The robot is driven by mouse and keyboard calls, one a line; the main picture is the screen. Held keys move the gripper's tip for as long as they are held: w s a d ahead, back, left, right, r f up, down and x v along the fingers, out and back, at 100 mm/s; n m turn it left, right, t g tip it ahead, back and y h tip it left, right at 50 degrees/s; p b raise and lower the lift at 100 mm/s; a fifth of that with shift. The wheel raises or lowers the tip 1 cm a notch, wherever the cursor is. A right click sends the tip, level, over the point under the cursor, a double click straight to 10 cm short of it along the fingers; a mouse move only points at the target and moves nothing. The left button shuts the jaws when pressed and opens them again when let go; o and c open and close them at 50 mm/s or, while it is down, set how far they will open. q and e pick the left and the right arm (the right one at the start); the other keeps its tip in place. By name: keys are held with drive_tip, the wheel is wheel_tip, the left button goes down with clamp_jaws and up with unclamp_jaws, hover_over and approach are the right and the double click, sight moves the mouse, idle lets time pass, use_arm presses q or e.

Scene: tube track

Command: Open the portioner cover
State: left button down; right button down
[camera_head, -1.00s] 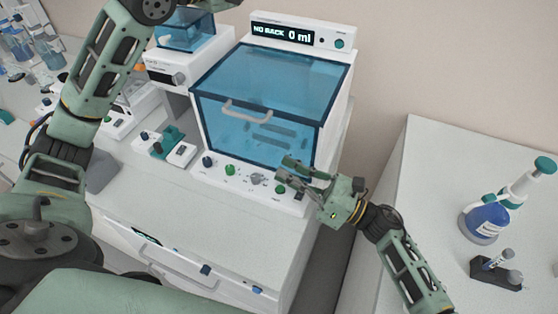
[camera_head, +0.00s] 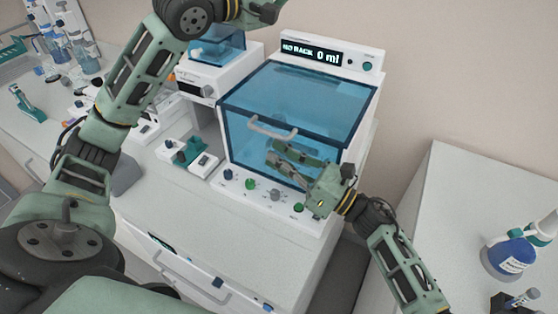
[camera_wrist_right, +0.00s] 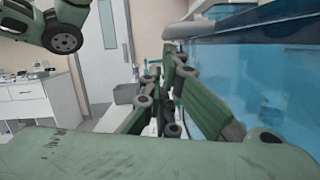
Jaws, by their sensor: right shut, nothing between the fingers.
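The portioner is a white machine with a blue see-through cover (camera_head: 290,97), which is down. A beige bar handle (camera_head: 272,127) sits on the cover's front upper edge. The display (camera_head: 318,54) reads "NO RACK 0 ml". My right gripper (camera_head: 272,152) is shut and empty, in front of the cover's front face, just below the handle and apart from it. In the right wrist view, the gripper fingers (camera_wrist_right: 172,72) point away beside the blue cover (camera_wrist_right: 250,75), with the pale handle (camera_wrist_right: 188,29) just above to the right. My left arm rises at the left; its gripper is out of frame.
Knobs and buttons (camera_head: 250,184) line the portioner's front panel. A smaller white device (camera_head: 207,83) stands to its left. At right, a separate white counter (camera_head: 440,205) holds a blue bottle (camera_head: 510,258). A gap separates the counters.

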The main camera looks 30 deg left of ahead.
drive_tip(key=shift+s+r, duration=0.1)
drive_tip(key=shift+r, duration=0.85)
use_arm(q)
drive_tip(key=c, duration=2.2)
unclamp_jaws()
drive_tip(key=shift+o, duration=0.2)
